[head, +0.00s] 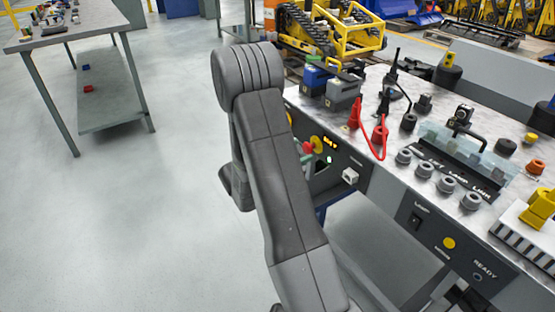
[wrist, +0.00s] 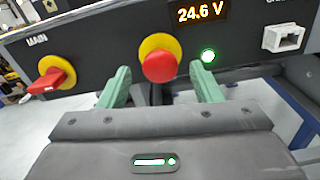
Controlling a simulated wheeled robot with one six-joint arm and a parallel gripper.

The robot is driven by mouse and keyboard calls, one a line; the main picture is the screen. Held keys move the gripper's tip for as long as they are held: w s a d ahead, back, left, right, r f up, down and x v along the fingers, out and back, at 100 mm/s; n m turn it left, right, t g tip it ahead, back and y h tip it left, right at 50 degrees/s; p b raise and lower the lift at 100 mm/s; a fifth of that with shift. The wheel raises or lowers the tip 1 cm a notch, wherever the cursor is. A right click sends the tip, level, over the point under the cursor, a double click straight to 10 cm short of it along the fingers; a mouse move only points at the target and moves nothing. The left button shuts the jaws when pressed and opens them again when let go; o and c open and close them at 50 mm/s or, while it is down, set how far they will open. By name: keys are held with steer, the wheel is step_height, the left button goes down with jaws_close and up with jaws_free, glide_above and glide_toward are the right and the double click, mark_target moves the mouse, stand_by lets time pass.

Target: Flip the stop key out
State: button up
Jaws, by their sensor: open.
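A red mushroom stop button (wrist: 159,66) on a yellow collar sits on the dark front panel (wrist: 100,38). No separate key shows on it. My gripper (wrist: 161,72) is open, with one green finger on each side of the button in the wrist view. I cannot tell whether the fingers touch it. To its left is a red rotary switch (wrist: 52,82) on a yellow plate, marked MAIN. In the head view my arm hides much of the panel, and red and yellow parts (head: 316,143) show beside it.
The bench top (head: 400,135) above holds batteries, red leads and several knobs. Open floor (head: 180,200) lies left of my arm.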

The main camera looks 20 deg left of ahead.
steer(key=p+v, duration=0.1)
steer(key=v, duration=1.2)
steer(key=shift+w+d, duration=0.1)
steer(key=b+x, duration=0.1)
steer(key=x, duration=1.3)
